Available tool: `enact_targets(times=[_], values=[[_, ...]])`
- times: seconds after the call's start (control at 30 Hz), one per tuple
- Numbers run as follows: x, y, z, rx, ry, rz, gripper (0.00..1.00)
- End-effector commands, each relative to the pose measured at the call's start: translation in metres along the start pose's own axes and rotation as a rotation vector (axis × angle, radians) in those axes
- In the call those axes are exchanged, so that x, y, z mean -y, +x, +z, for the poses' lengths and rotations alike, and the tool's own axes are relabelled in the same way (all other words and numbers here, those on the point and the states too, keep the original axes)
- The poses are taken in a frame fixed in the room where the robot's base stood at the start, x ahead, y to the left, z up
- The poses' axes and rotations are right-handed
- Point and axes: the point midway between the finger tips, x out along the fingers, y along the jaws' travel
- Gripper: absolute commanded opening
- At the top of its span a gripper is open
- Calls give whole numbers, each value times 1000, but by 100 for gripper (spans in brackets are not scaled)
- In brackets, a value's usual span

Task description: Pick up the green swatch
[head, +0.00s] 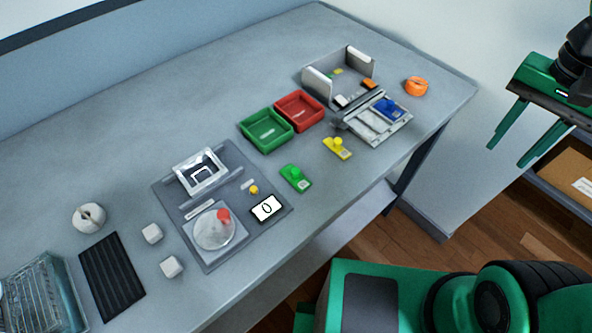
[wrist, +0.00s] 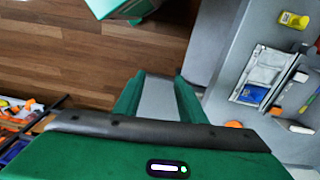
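The green swatch (head: 295,178) is a small flat tag with a round green knob and a pale label. It lies on the grey table, in front of the green tray and right of the grey mat. My gripper (head: 507,157) is at the upper right of the head view, beyond the table's right end and well away from the swatch. Its two green fingers are spread apart with nothing between them. The wrist view also shows the open gripper (wrist: 158,80), with wood floor beyond it. I cannot make out the green swatch in the wrist view.
A yellow swatch (head: 337,148) and a blue swatch (head: 390,108) on a pale tray lie to the right. Green (head: 252,143) and red (head: 284,118) trays stand behind. A mat (head: 208,252) with a round dish is left. Orange tape (head: 416,86) sits near the right end.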

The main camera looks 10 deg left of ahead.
Motion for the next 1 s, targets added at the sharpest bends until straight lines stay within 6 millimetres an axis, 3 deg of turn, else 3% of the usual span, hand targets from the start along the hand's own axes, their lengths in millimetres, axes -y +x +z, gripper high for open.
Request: enact_targets(times=[0.03,0.1,0.27,0.4,0.5,0.6,0.7,0.83,1.0], values=[[31,-3,5,-5,-5,2,37],[71,-8,17,-13,17,-1,37],[158,-15,67,-19,70,-16,37],[221,-19,133,-8,115,-32,37],[252,-20,181,7,144,-39,37],[270,-21,220,20,169,-44,37],[279,-21,245,30,188,-44,37],[284,-16,260,36,200,-42,37],[284,8,261,36,204,-41,37]])
